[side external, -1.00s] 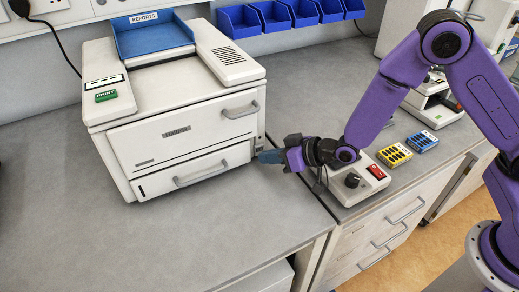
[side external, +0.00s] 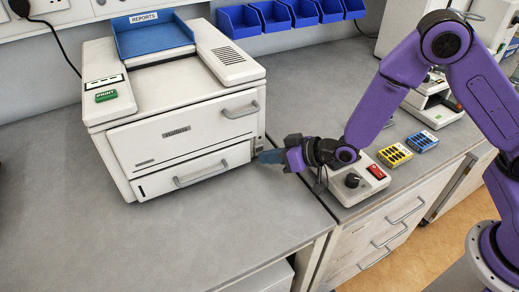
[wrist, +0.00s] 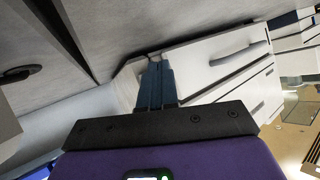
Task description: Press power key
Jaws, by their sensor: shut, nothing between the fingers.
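The white printer (side external: 185,120) stands on the grey bench, with a green PRINT key (side external: 106,96) on its top left. My gripper (side external: 262,157) is shut and empty, its blue fingertips at the lower right front corner of the printer. I cannot tell whether they touch it. A small dark patch (side external: 259,143) shows on that corner just above the fingertips; no key marked power can be made out. In the wrist view my closed fingers (wrist: 155,72) point at the edge of a white body with handles (wrist: 205,65); their tips hide the spot in front of them.
A control box (side external: 352,192) with a black knob and a red switch (side external: 376,171) lies under and beside my wrist. Yellow (side external: 394,155) and blue (side external: 422,141) racks stand to its right. The bench in front of the printer is clear.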

